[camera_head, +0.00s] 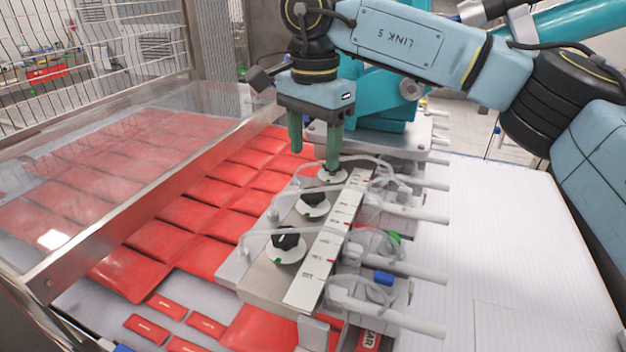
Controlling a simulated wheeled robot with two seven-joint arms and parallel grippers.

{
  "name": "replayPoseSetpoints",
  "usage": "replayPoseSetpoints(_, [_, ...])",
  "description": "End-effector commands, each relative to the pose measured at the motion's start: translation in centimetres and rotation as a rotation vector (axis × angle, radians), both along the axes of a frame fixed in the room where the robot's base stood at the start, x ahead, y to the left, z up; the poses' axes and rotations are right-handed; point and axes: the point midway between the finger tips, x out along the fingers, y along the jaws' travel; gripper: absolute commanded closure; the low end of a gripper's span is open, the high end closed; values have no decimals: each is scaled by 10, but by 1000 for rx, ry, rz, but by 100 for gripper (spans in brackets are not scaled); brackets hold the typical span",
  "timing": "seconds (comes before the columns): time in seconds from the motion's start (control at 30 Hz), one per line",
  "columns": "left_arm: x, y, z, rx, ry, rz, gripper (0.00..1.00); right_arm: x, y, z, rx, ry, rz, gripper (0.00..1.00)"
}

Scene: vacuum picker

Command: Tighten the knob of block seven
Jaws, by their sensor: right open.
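A metal block bar (270,280) carries a row of black knobs on white round dials. The near knob (287,239) and the middle knob (313,199) show clearly. The far knob (333,172) is partly hidden by a finger of my right gripper. My right gripper (315,158) points down with its two green fingers apart and nothing visible between them. One finger is over or at the far knob; I cannot tell whether it touches. The other finger is to the left of that knob. I cannot read which block is seven. My left gripper is not in view.
A white marked strip (325,250) runs beside the knobs, with clear tubes and several grey rods (412,268) to its right. Red packets (205,218) lie to the left, partly under a clear framed cover (130,130). The white surface (520,240) at right is clear.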

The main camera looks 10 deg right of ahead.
Motion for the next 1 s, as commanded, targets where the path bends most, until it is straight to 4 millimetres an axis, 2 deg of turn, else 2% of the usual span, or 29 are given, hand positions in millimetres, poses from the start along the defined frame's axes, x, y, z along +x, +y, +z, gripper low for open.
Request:
replayPoseSetpoints(0.03, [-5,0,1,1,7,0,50,0,-1,-13,-3,4,0,41])
replayPoseSetpoints(0.17, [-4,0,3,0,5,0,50,0,-1,-38,-1,4,-1,41])
replayPoseSetpoints(0.33, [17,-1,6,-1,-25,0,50,0,0,-62,0,2,-1,41])
replayPoseSetpoints(0.47, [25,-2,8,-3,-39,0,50,0,0,-72,-1,2,-1,41])
replayPoseSetpoints(0.77, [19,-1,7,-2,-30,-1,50,0,0,-75,0,0,-1,41])
replayPoseSetpoints(0.87, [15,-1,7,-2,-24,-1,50,0,0,-75,0,0,-1,50])
replayPoseSetpoints(1.0, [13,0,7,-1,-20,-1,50,0,0,-75,0,0,-1,68])
